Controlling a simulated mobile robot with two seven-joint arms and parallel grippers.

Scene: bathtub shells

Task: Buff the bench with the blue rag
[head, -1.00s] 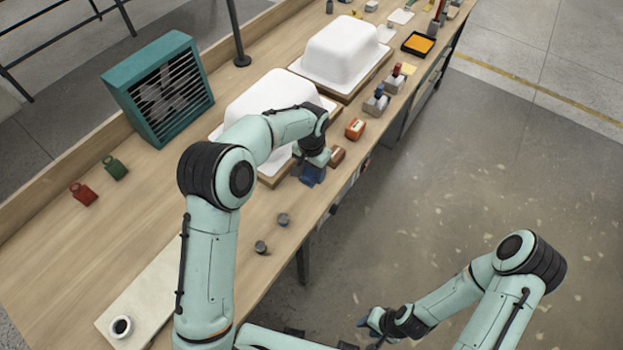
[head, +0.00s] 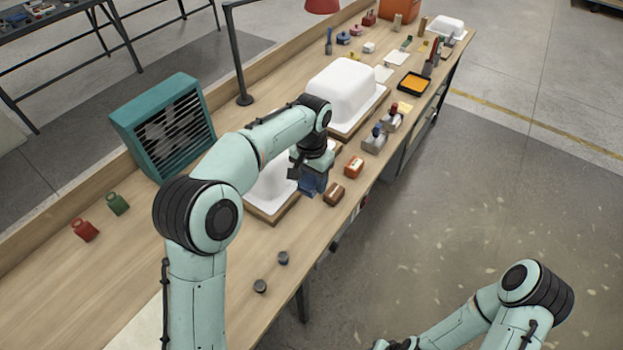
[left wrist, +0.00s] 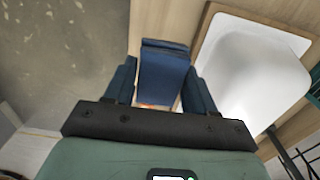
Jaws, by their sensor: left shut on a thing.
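The wooden bench (head: 110,285) runs from the lower left to the upper right. My left gripper (head: 313,178) is shut on the blue rag (head: 313,185), beside the nearer white tub shell (head: 268,190) and left of a brown box (head: 334,194). In the left wrist view, the folded rag (left wrist: 164,72) sits between the two fingers, with the white shell (left wrist: 255,75) to its right. Whether the rag touches the bench is not clear. My right arm is at the bottom right, off the bench; its gripper is almost wholly cut off by the frame's edge.
A teal fan box (head: 165,125) stands at the left, near red (head: 85,230) and green (head: 117,204) weights. Two grey knobs (head: 260,286) lie near the front edge. The near left bench is mostly clear.

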